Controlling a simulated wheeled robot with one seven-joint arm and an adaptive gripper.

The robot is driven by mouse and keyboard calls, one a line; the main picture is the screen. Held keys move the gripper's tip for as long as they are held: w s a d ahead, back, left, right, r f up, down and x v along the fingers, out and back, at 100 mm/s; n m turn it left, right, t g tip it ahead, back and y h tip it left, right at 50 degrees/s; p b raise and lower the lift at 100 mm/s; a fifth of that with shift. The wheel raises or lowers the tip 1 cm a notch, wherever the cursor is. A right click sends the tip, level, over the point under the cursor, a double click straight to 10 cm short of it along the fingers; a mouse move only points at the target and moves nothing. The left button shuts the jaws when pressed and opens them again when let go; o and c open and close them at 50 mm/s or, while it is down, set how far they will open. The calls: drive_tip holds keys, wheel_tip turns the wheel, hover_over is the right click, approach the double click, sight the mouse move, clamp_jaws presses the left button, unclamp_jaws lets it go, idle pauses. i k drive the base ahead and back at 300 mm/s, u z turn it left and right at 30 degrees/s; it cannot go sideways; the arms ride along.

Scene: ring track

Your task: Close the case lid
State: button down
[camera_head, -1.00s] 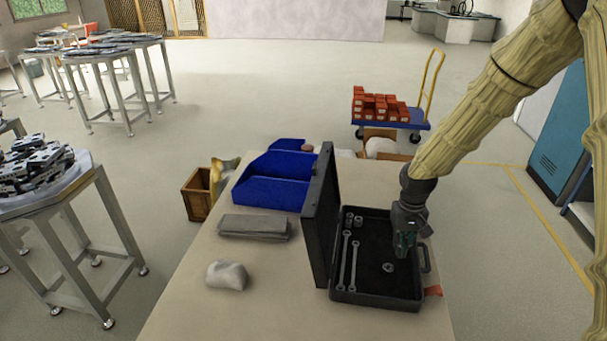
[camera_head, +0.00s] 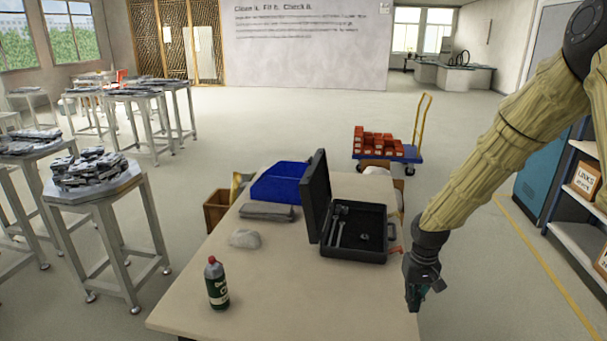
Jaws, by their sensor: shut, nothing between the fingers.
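The black case (camera_head: 352,258) lies on the workbench with its lid (camera_head: 316,196) standing upright, hinged along the case's left side. Inside the case base are wrenches, a few small sockets and a ring-like part. The case handle is on the right side. My gripper (camera_head: 415,300) is shut and empty. It hangs to the right of and nearer than the case, close to the bench's right edge, apart from the case. Its fingertips are small and dark in this view.
On the bench (camera_head: 270,295) are a blue bin (camera_head: 280,183), a folded grey cloth (camera_head: 267,212), a pale lump (camera_head: 245,238) and a green bottle (camera_head: 217,284). A cart with red boxes (camera_head: 378,146) stands behind. Shelves (camera_head: 590,222) are at right. The bench front is mostly clear.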

sight(315, 187)
drive_tip(key=k, duration=0.15)
drive_tip(key=z, duration=1.35)
drive_tip(key=i, duration=1.1)
drive_tip(key=u, duration=2.6)
drive_tip(key=i, duration=1)
